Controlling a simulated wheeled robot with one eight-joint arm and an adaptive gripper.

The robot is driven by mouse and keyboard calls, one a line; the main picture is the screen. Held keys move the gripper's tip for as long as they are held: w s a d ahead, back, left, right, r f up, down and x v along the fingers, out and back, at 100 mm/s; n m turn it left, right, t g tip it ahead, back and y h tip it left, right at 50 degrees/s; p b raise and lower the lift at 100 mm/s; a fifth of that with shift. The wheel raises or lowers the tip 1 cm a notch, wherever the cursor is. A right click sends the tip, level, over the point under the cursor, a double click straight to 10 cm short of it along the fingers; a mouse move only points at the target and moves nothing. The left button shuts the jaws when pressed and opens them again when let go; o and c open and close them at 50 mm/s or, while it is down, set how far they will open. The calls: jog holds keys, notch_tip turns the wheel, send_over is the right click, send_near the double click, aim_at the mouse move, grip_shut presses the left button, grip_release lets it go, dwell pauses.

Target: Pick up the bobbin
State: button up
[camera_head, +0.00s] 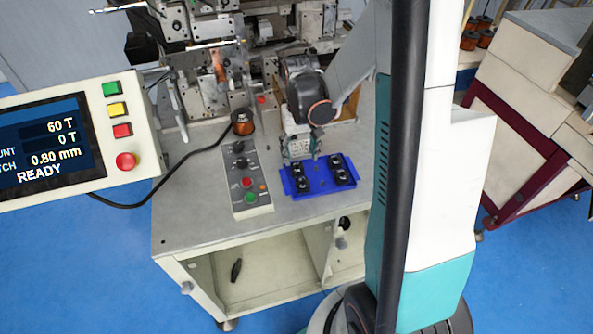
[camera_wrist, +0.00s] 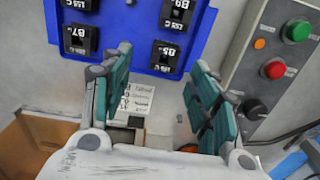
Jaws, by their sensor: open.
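Several black bobbins sit in a blue tray (camera_head: 322,185) on the machine's table, such as one at its front right (camera_head: 342,178) and one at its front left (camera_head: 303,186). In the wrist view the blue tray (camera_wrist: 130,30) is at the top, with black labelled bobbins, one marked B7 (camera_wrist: 80,38) and one at the lower right (camera_wrist: 166,55). My gripper (camera_head: 301,154) is beside the tray's back edge. It also shows in the wrist view (camera_wrist: 160,62), its teal fingers open and apart, with nothing held between them. Which bobbin is meant cannot be told.
A control box (camera_head: 245,180) with knobs and buttons stands left of the tray. A copper wire spool (camera_head: 242,121) stands behind it. The winding machine (camera_head: 210,75) rises at the back. A display panel (camera_head: 70,140) reads READY. Table space in front of the tray is narrow.

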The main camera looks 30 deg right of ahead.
aim_at(297, 164)
jog(key=shift+a+f+b, duration=0.2)
jog(key=shift+f+b, duration=0.1)
jog(key=shift+f, duration=1.15)
jog(key=shift+a+f+b, duration=0.15)
jog(key=shift+f+b, duration=0.15)
jog(key=shift+f, duration=1.15)
jog(key=c, duration=0.8)
